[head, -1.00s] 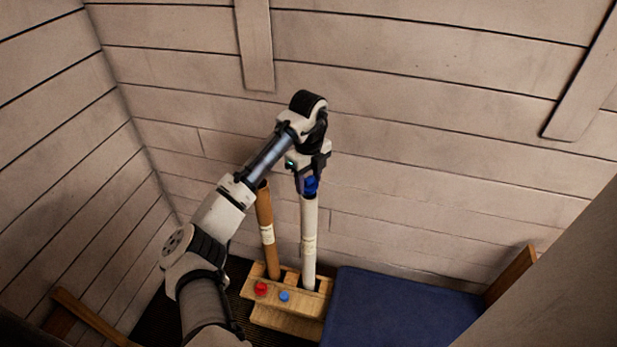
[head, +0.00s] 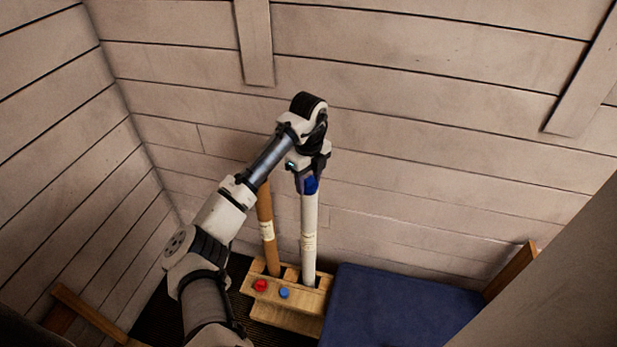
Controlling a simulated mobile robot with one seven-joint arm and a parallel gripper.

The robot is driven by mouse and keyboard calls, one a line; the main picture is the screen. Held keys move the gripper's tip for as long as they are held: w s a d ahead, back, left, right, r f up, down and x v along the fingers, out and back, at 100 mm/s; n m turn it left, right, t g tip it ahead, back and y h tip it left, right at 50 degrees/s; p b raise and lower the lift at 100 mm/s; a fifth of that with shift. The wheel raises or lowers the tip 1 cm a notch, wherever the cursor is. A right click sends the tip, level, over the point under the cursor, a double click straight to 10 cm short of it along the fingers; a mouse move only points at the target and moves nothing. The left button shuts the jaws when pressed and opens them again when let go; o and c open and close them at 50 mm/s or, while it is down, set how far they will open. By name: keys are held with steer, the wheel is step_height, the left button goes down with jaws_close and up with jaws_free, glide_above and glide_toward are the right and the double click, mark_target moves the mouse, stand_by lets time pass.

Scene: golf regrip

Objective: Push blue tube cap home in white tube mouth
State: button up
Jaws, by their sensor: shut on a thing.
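The white tube (head: 309,235) stands nearly upright in a wooden rack (head: 262,309), with a paper label around its middle. The blue cap (head: 311,184) is at the top of the white tube, between my gripper's fingers. My gripper (head: 308,183) points down and is shut on the cap. The cap touches or sits in the tube's mouth; how deep it sits cannot be told, as the fingers hide part of it.
A brown tube (head: 267,230) stands in the rack just left of the white one, its top close to my forearm. Red (head: 260,285) and blue (head: 284,292) round knobs are on the rack's front. A dark blue cushion (head: 395,310) lies to the right. Plank walls rise close behind.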

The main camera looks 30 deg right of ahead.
mark_target(308, 178)
steer(key=shift+f, duration=0.7)
steer(key=o, duration=0.8)
steer(key=shift+o, duration=0.2)
steer(key=shift+r+b, duration=0.1)
steer(key=shift+b, duration=0.2)
step_height(308, 178, up, 14)
steer(key=shift+f+b, duration=0.2)
steer(key=shift+b, duration=0.15)
